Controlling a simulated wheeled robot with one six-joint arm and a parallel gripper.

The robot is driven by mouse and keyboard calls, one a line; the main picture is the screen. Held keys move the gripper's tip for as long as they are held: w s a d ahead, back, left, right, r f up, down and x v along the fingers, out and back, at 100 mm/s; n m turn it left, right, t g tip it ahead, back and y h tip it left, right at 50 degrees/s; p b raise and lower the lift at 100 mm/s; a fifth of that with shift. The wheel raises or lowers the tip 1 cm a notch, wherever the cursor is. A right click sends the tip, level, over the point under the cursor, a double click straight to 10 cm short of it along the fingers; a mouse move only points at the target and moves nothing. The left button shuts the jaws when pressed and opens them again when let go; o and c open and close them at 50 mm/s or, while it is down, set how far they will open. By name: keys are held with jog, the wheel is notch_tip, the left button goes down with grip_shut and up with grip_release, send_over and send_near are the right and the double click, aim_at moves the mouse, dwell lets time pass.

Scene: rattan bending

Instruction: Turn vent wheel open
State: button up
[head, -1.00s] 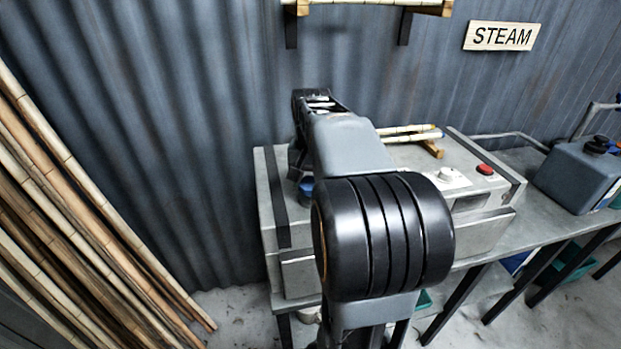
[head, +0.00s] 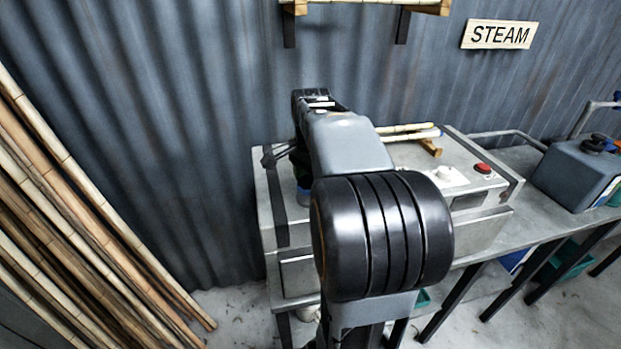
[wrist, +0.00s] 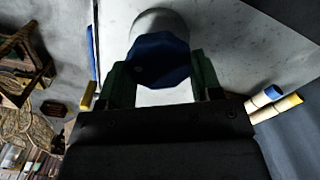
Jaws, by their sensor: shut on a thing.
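The vent wheel (wrist: 160,58) is a blue, many-sided knob on a round grey stem in the wrist view. My gripper (wrist: 161,66) is shut on it, with one dark green finger on each side. My arm hides most of the wheel and the fingertips there.
Bamboo poles (head: 408,131) lie on a wooden rest on the box top. A grey jerrycan (head: 578,175) stands right on the bench. Long canes (head: 75,215) lean at left.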

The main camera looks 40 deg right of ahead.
dwell(0.4)
jog(key=o, duration=0.9)
notch_tip(320, 180, up, 14)
jog(key=shift+f, duration=0.1)
dwell(0.3)
dwell(0.4)
